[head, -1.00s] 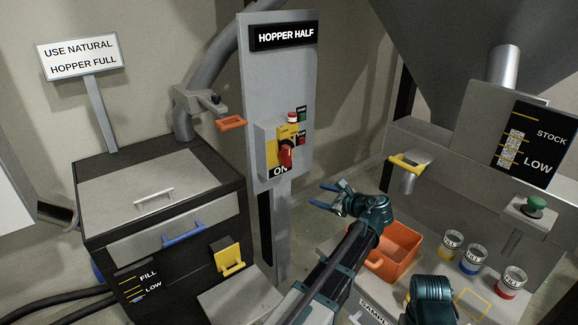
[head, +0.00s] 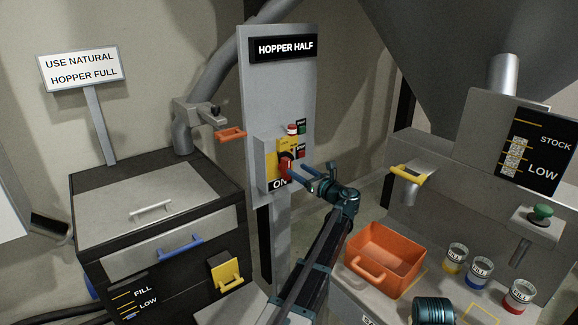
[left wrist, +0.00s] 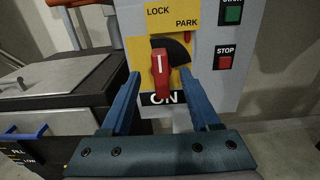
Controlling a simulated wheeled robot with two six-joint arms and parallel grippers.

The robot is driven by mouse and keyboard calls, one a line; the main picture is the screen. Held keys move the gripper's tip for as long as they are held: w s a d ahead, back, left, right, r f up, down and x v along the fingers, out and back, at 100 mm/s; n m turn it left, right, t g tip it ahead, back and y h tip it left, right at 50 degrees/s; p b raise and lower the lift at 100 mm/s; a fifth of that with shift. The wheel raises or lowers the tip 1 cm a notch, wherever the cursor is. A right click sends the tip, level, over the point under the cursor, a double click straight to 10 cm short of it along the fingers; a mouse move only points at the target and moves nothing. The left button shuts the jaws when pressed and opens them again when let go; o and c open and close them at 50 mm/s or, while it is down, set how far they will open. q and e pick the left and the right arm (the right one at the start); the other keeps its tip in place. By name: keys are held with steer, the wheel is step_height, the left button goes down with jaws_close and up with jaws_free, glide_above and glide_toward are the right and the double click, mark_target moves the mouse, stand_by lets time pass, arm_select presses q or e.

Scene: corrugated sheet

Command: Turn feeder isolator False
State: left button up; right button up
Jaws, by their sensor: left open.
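The feeder isolator (head: 268,165) is a yellow-faced switch box on a grey upright panel, with a red handle (head: 285,165). In the left wrist view the red handle (left wrist: 160,70) points down at the ON label (left wrist: 162,98). LOCK and PARK labels sit above it on the yellow plate. My left gripper (head: 293,168) is open in front of the box. In the left wrist view its two blue fingers (left wrist: 160,80) stand on either side of the handle with gaps between; I cannot tell how far short of it they are. My right gripper's fingers are not visible.
Green START and red STOP buttons (left wrist: 224,57) sit close right of the isolator. An orange bin (head: 385,260) and several labelled jars stand on the right bench. A black-and-grey cabinet (head: 150,215) stands at left.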

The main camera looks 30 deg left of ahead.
mark_target(289, 165)
arm_select(q)
steer(key=shift+x, duration=3.15)
jaws_close()
